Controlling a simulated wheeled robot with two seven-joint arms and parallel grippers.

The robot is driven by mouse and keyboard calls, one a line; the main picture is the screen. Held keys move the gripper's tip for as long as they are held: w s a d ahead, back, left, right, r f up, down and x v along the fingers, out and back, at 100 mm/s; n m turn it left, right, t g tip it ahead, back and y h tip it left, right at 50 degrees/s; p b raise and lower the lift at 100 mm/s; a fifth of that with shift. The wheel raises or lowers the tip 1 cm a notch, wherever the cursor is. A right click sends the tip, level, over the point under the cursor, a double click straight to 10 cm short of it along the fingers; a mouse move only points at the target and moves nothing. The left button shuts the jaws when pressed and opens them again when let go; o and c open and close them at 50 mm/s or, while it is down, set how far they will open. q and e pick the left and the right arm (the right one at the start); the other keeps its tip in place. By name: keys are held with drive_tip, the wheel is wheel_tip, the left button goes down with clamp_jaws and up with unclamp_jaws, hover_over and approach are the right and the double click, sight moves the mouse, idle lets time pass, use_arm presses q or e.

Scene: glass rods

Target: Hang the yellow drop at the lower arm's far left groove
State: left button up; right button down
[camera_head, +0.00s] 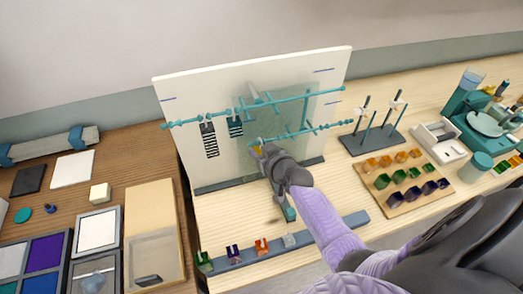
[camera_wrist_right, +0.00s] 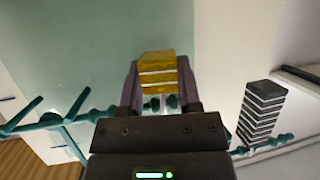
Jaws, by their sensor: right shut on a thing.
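The yellow drop (camera_wrist_right: 158,72) has yellow bands with pale lines between them. It is held between the two fingers of my right gripper (camera_wrist_right: 160,98), which is shut on it. In the head view my right gripper (camera_head: 262,153) is at the left end of the lower teal arm (camera_head: 305,131), and only a little yellow (camera_head: 256,149) shows there. The gripper hides most of the drop and that end of the arm. I cannot tell whether the drop touches a groove. The left gripper is not in view.
A white board (camera_head: 175,95) stands behind. A grey rail (camera_head: 325,230) with small coloured pieces lies in front.

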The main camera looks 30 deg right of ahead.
drive_tip(key=shift+f, duration=0.3)
drive_tip(key=shift+c, duration=1.1)
unclamp_jaws()
drive_tip(key=shift+s+r, duration=0.1)
